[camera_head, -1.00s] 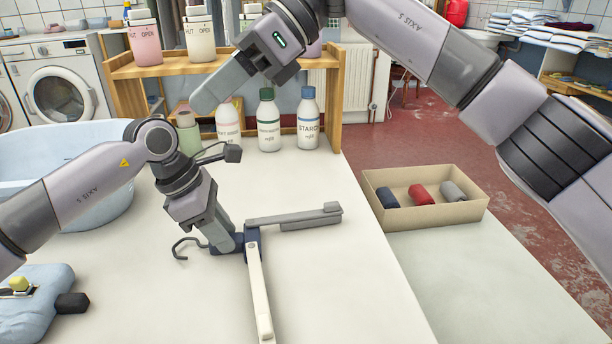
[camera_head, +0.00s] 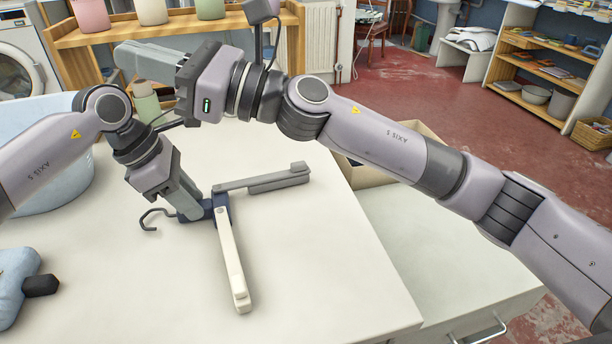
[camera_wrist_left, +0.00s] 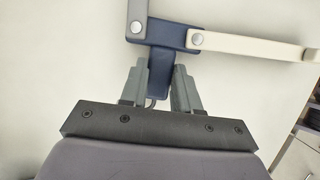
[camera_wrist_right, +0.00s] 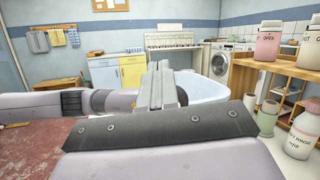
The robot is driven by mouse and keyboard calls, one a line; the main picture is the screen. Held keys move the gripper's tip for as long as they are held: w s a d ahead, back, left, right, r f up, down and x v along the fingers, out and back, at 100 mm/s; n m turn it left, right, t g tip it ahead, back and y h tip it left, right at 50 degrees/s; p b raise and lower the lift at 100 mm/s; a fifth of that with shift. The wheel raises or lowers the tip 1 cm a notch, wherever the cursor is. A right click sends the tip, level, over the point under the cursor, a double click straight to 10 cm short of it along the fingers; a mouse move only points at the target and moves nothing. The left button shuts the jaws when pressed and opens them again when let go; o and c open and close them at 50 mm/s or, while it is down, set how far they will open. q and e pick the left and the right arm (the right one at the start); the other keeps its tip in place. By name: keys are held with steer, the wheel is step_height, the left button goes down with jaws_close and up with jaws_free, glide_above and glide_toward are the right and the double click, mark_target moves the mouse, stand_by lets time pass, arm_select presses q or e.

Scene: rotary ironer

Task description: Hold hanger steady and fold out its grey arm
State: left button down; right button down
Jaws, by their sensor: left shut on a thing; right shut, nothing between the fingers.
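The hanger lies on the white table with a navy hub (camera_head: 220,203) and a dark hook (camera_head: 152,216) pointing left. Its grey arm (camera_head: 262,181) points right and slightly back. Its cream arm (camera_head: 231,260) points toward the front, roughly square to the grey one. My left gripper (camera_head: 194,212) is shut on the hub; the left wrist view shows the navy hub (camera_wrist_left: 166,45) between the fingers (camera_wrist_left: 160,75). My right gripper (camera_head: 122,54) is shut and empty, raised behind the left arm and pointing left; it also shows in the right wrist view (camera_wrist_right: 159,70), clear of the hanger.
A wooden shelf (camera_head: 215,30) with containers stands at the back. A pale blue tub (camera_head: 60,185) is behind my left arm. A light blue item (camera_head: 15,280) lies front left. My right arm partly covers a cardboard box (camera_head: 365,177). Table right of the hanger is clear.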

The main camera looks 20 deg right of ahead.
steer(key=d+f+m+t+h, duration=0.3)
steer(key=d+m+t, duration=0.2)
steer(key=m+t, duration=0.25)
steer(key=m+h, duration=0.8)
steer(key=h, duration=0.8)
glide_toward(300, 171)
steer(key=shift+t, duration=0.35)
steer(key=x, duration=0.2)
steer(key=f+x, duration=0.1)
steer(key=x, duration=0.1)
steer(key=shift+w+a, duration=0.1)
steer(key=shift+x, duration=0.95)
steer(key=shift+w+r, duration=0.1)
steer(key=shift+r, duration=0.1)
